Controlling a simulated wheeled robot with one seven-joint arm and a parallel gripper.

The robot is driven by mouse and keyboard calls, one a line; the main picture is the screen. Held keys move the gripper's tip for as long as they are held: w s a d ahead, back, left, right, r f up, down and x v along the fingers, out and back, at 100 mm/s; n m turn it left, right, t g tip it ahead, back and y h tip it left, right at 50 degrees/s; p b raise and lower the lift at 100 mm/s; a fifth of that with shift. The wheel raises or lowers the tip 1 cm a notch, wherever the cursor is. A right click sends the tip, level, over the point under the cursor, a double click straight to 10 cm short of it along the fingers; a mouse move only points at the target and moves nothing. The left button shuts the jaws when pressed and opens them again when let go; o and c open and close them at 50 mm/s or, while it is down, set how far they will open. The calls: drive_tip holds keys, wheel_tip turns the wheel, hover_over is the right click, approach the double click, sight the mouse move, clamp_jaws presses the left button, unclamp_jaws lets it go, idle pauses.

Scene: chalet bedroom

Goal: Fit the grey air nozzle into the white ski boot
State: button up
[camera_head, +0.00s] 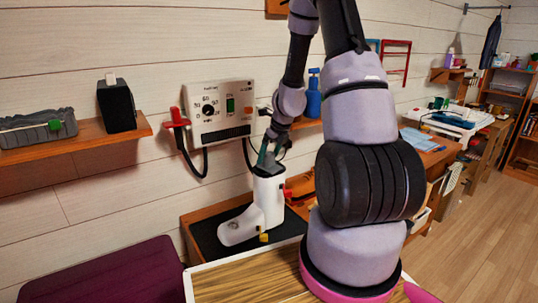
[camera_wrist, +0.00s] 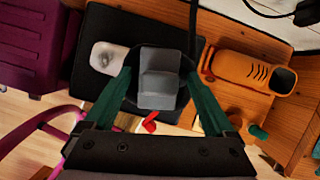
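The white ski boot (camera_head: 262,205) stands upright on a black mat, and its pale toe (camera_wrist: 108,58) shows in the wrist view. The grey air nozzle (camera_wrist: 160,80) lies between my fingers in the wrist view. In the head view, a dark grey piece at the boot's top, just under my fingers, appears to be the nozzle. How deep it sits is hidden. My gripper (camera_head: 270,150) is over the boot's top, pointing down. Its green fingers (camera_wrist: 160,75) stand apart, with dark gaps visible between them and the grey block.
A wall dryer box (camera_head: 221,110) with a dial and a red holder (camera_head: 176,122) hangs behind the boot. An orange boot-shaped object (camera_wrist: 245,72) lies right of the mat (camera_wrist: 98,25) in the wrist view. A maroon case (camera_head: 110,275) stands at the front left.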

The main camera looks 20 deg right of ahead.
drive_tip(key=v, duration=1)
drive_tip(key=shift+r, duration=0.4)
drive_tip(key=shift+s, duration=0.1)
drive_tip(key=s+a+r+n+t+y, duration=0.1)
drive_tip(key=s+a+r+n, duration=0.3)
drive_tip(key=r+n, duration=0.25)
drive_tip(key=s+a+r+n, duration=0.35)
drive_tip(key=r+n, duration=0.25)
drive_tip(key=r, duration=0.2)
drive_tip(key=s+a+r+n+t, duration=0.1)
drive_tip(key=s+r+n, duration=0.3)
drive_tip(key=s+n, duration=0.3)
drive_tip(key=s+a+r+n+t, duration=0.1)
drive_tip(key=s+r+n, duration=0.3)
drive_tip(key=s+n, duration=0.4)
drive_tip(key=shift+s+a+r+h, duration=0.2)
drive_tip(key=shift+a+r+h, duration=0.15)
drive_tip(key=shift+a, duration=0.2)
